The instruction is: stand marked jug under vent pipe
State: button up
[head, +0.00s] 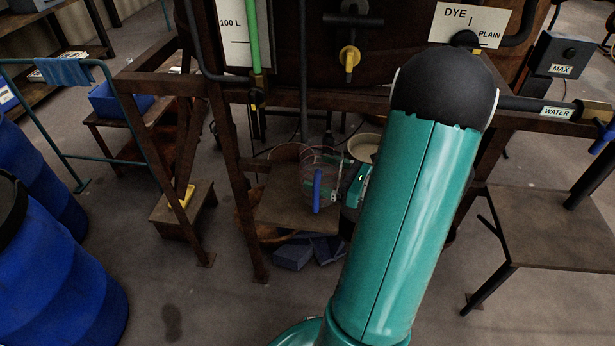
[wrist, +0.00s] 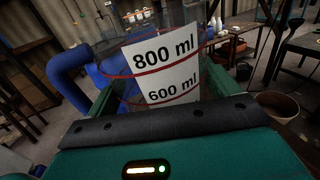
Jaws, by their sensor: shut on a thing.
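The marked jug (head: 309,185) is clear, with red rings and a blue handle. In the wrist view its white scale (wrist: 166,68) reads 800 ml and 600 ml, and the blue handle (wrist: 68,78) is at left. My teal gripper (head: 350,184) is shut on the jug from its right side. The jug looks about upright, over or on a low brown platform (head: 275,208) below the vat; I cannot tell whether it touches. Several pipes hang from the vat, among them a dark pipe (head: 303,65) above the jug; no label shows which is the vent pipe.
A rusty frame leg (head: 232,180) stands left of the jug. A pale bowl (head: 364,147) is behind my gripper, and blue blocks (head: 293,255) lie on the floor. A yellow-handled tap (head: 349,60) hangs above. Blue drums (head: 50,270) stand at far left; a bare low table (head: 560,225) is at right.

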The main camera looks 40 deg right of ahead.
jog(key=x, duration=0.4)
jog(key=shift+w+f, duration=0.2)
jog(key=shift+f, duration=1.55)
jog(key=o, duration=0.9)
jog(key=shift+f, duration=0.15)
jog(key=shift+c, duration=0.2)
jog(key=shift+s+d, duration=0.1)
jog(key=shift+s, duration=0.15)
jog(key=v, duration=1.1)
jog(key=shift+s, duration=0.2)
